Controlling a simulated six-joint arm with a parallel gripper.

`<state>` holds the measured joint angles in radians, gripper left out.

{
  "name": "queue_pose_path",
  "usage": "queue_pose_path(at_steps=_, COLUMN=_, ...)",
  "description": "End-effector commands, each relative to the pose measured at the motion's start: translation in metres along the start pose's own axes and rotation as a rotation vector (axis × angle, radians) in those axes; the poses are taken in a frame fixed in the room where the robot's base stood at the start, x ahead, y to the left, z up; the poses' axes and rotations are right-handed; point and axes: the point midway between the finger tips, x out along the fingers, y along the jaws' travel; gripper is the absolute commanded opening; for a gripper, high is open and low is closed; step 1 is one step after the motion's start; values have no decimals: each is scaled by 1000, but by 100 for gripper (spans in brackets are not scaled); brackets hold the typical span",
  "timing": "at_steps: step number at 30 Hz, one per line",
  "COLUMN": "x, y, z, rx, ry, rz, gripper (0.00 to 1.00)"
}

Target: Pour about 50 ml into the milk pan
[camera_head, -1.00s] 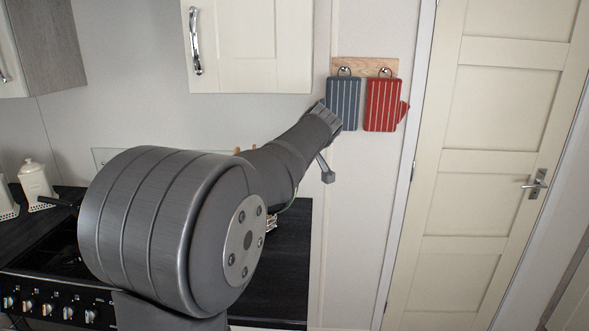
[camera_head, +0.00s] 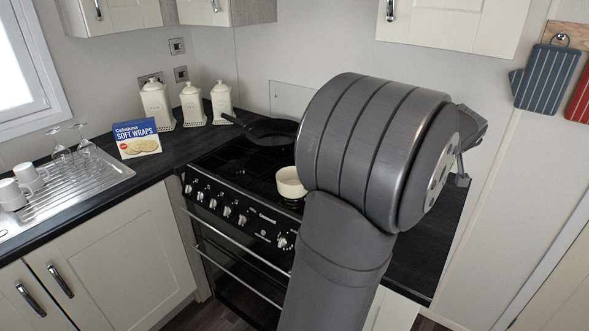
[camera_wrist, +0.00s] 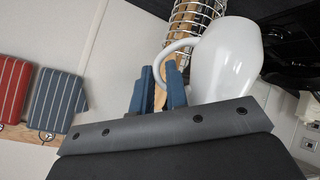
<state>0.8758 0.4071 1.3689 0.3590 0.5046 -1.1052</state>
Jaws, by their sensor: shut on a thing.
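A cream milk pan (camera_head: 289,182) sits on the black hob at its front right, partly hidden behind my arm in the head view. In the wrist view, a glossy white jug (camera_wrist: 228,62) is at upper right, tilted in the picture. My gripper (camera_wrist: 160,82), with blue fingers, is shut at the jug's handle (camera_wrist: 172,52). The jug's contents do not show.
A dark frying pan (camera_head: 268,131) lies at the back of the hob (camera_head: 235,165). Cream canisters (camera_head: 192,103) and a soft wraps box (camera_head: 136,138) stand left. In the wrist view, a wire holder with wooden utensils (camera_wrist: 190,22) is close by the jug. Oven mitts (camera_head: 545,77) hang right.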

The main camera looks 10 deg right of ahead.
Motion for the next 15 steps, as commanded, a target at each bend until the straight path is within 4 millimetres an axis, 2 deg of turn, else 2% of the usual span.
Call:
queue_pose_path(at_steps=6, x=27, y=-29, z=1, rx=43, ry=-34, rz=46, gripper=0)
queue_pose_path(at_steps=15, x=54, y=-64, z=-4, rx=79, ry=-61, rz=83, gripper=0)
